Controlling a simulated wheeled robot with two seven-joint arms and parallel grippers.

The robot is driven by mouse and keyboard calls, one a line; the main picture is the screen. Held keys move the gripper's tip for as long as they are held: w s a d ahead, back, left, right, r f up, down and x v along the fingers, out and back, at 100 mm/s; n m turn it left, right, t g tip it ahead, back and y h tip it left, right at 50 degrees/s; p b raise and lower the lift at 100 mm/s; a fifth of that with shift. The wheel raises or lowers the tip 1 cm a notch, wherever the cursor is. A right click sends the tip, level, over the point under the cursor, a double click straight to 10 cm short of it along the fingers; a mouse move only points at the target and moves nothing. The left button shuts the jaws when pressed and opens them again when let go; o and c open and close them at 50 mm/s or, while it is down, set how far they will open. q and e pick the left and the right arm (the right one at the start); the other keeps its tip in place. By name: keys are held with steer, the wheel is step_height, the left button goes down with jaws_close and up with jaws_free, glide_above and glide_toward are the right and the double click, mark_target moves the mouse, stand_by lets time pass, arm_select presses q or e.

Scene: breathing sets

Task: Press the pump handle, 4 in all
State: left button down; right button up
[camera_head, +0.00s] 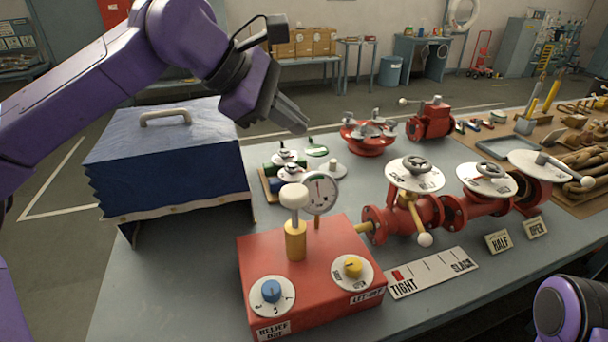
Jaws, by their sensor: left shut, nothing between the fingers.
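A red box (330,245) on the bench carries a yellow post with a round white knob (294,196) on top, which looks like a pump handle. A round gauge (320,192) stands behind it. A blue pleated bellows box (170,160) with a beige handle (165,117) on its lid stands at the left; I cannot tell which of the two handles is the pump's. My left gripper (299,124) is shut and empty, in the air to the right of the bellows lid and above the white knob in the picture, apart from both. My right gripper is out of view.
The red box has a blue dial (271,291) and a yellow dial (353,267). Red pipework with valve wheels (418,172) stands to the right. A TIGHT-SLACK scale (432,272) lies in front of it. Small green bottles with white tops (286,156) stand behind.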

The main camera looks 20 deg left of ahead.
arm_select(q)
steer(key=s, duration=0.4)
steer(key=b, duration=0.4)
glide_above(289, 193)
steer(key=w, duration=0.1)
step_height(289, 193, down, 4)
steer(key=shift+r, duration=0.15)
steer(key=f+b, duration=0.1)
steer(key=f, duration=0.1)
steer(key=s+f+b, duration=0.1)
steer(key=f+b, duration=0.1)
steer(key=shift+w+f+b, duration=0.25)
steer(key=shift+f+b, duration=0.15)
steer(key=shift+b, duration=0.05)
steer(key=shift+s+r, duration=0.15)
steer(key=shift+s, duration=0.1)
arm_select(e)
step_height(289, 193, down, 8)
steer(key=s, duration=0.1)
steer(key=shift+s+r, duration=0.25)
arm_select(q)
steer(key=shift+w, duration=0.15)
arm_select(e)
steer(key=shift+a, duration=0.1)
